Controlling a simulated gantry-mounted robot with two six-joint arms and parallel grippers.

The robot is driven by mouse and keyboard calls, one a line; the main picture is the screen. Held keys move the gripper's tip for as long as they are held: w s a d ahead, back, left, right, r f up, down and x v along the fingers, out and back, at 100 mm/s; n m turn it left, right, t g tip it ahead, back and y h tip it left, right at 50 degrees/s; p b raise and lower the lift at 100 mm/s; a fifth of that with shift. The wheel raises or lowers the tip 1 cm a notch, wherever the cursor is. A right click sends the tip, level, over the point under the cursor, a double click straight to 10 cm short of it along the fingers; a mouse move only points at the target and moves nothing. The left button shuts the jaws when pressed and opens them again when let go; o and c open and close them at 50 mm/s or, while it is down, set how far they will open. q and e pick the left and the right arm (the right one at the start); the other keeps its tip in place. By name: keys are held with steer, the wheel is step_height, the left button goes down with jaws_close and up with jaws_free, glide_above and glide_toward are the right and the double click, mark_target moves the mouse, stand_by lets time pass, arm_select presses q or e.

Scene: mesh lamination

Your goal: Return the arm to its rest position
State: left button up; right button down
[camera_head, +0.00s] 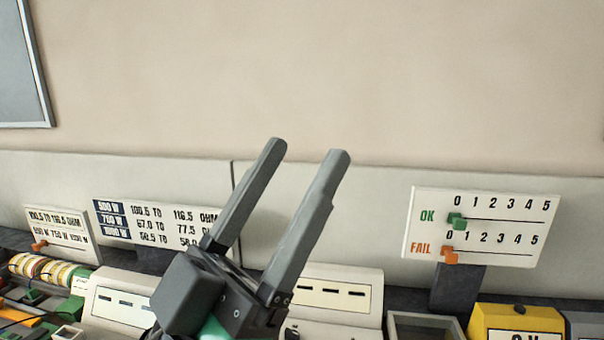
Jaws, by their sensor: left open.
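My left gripper (310,150) shows large in the lower middle of the head view. Its two long grey fingers point up and slightly right. The fingers are apart, with nothing between them but the wall panel behind. The gripper's dark body is cut off by the bottom edge of the picture. My right gripper is not in this view.
Behind the gripper stand a resistance sign (152,222), a smaller sign (58,235) and an OK/FAIL counter board (482,228) with green and orange sliders. White slotted boxes (335,295), a grey bin (425,322) and a yellow device (516,318) line the bench.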

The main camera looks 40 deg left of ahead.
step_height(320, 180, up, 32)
steer(key=p, duration=3.2)
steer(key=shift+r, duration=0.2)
